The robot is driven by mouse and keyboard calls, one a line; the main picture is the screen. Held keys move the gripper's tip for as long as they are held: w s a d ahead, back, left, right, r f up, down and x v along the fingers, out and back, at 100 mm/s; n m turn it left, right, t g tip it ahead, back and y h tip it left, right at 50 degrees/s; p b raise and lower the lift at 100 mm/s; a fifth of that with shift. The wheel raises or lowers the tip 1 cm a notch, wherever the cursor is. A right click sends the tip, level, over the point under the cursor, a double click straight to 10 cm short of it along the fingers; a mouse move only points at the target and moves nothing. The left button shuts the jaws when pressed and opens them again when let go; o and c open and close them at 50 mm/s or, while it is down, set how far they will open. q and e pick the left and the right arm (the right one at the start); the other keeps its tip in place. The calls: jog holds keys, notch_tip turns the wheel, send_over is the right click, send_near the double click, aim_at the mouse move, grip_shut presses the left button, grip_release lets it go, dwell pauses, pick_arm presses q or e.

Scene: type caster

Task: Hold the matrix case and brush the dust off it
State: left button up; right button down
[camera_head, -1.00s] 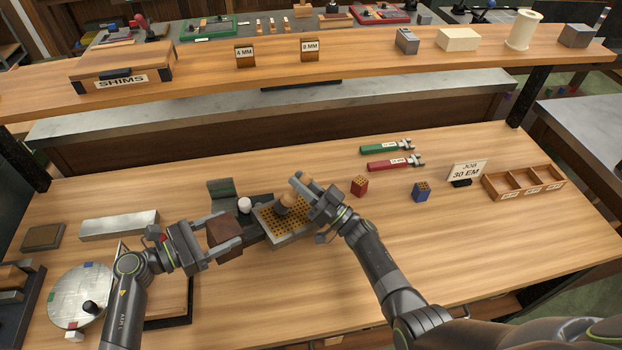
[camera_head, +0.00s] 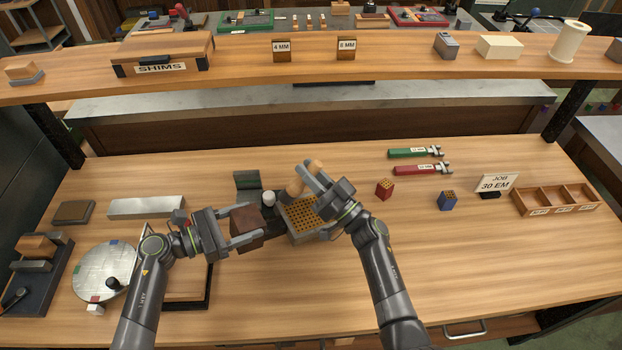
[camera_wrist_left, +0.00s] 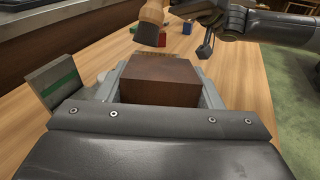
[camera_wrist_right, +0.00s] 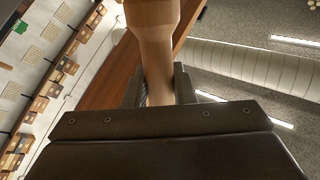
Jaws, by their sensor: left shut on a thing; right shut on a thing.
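The matrix case (camera_head: 307,216) is a grey block with a brass grid of holes on top, mid-table. My left gripper (camera_head: 254,227) is shut on a dark brown block (camera_head: 246,222) at the case's left end; whether the two are joined is unclear. The brown block also shows between the fingers in the left wrist view (camera_wrist_left: 162,82). My right gripper (camera_head: 312,179) is shut on the wooden handle of a brush (camera_head: 295,187), which is tilted at the case's far left corner. The handle fills the right wrist view's centre (camera_wrist_right: 152,45). Bristle contact cannot be told.
A dark green-striped fixture (camera_head: 247,180) and a white knob (camera_head: 268,198) stand close behind the case. A red cube (camera_head: 384,189) and a blue cube (camera_head: 447,201) sit to the right. A round plate (camera_head: 103,271) lies left. The front right table is clear.

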aim_at(316, 168)
jog(key=shift+r, duration=1.75)
pick_arm(q)
jog(key=o, duration=0.8)
jog(key=v, duration=1.2)
